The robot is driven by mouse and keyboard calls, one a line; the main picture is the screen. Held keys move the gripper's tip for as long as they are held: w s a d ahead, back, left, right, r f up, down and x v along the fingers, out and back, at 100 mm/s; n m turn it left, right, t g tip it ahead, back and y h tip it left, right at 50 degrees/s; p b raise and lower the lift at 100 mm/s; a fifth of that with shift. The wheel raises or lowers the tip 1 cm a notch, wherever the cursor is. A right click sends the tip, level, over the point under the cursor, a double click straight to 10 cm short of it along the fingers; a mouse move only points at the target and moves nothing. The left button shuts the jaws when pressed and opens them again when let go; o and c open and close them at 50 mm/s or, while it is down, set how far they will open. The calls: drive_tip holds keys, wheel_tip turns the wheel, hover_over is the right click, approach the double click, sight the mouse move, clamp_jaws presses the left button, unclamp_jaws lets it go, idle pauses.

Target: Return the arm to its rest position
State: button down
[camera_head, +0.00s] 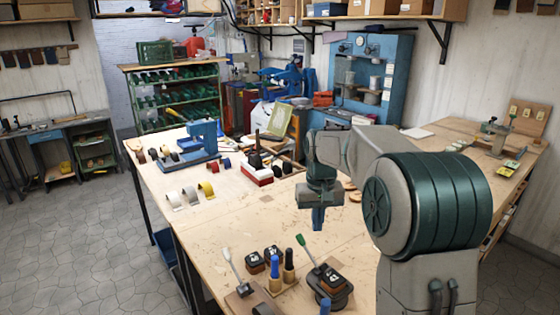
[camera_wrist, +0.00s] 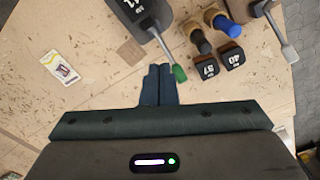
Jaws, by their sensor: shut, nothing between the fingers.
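My gripper (camera_head: 319,218) hangs pointing down over the middle of the workbench (camera_head: 215,225) in the head view. Its blue fingers are together with nothing between them.
A blue press (camera_head: 203,142), tape rolls (camera_head: 190,195) and a red box (camera_head: 257,174) stand farther back. A small card (camera_wrist: 62,69) lies on the bench. Floor at left is clear.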

drive_tip(key=s+d+t+b, duration=0.1)
drive_tip(key=s+d+t, duration=0.1)
drive_tip(key=s, duration=2.5)
drive_tip(key=shift+s+f+m+t, duration=0.35)
drive_tip(key=shift+f+m+t, duration=0.05)
drive_tip(key=shift+t, duration=0.5)
